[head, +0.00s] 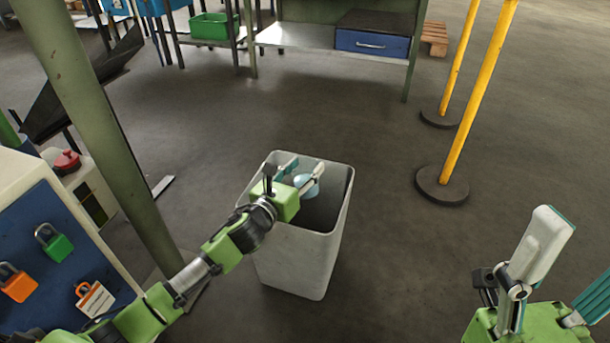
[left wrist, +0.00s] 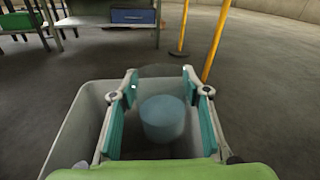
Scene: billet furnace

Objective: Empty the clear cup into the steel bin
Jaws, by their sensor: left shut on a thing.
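The steel bin (head: 295,262) is a tall, light grey, open-topped bin on the floor in the middle of the head view. Its rim also shows in the left wrist view (left wrist: 72,125). My left gripper (head: 302,175) is over the bin's mouth, shut on the clear cup (left wrist: 160,72). The cup is see-through and hard to make out; pale blue contents (left wrist: 165,118) show between the fingers. They also show in the head view (head: 307,185). I cannot tell how far the cup is tilted. My right gripper (head: 577,262) is at the lower right, fingers spread and empty.
A green post (head: 95,130) and a cabinet with padlocks on a blue panel (head: 60,255) stand at the left. Yellow posts (head: 480,90) on round bases stand at the right. A bench with a blue drawer (head: 372,42) is behind. Floor around the bin is clear.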

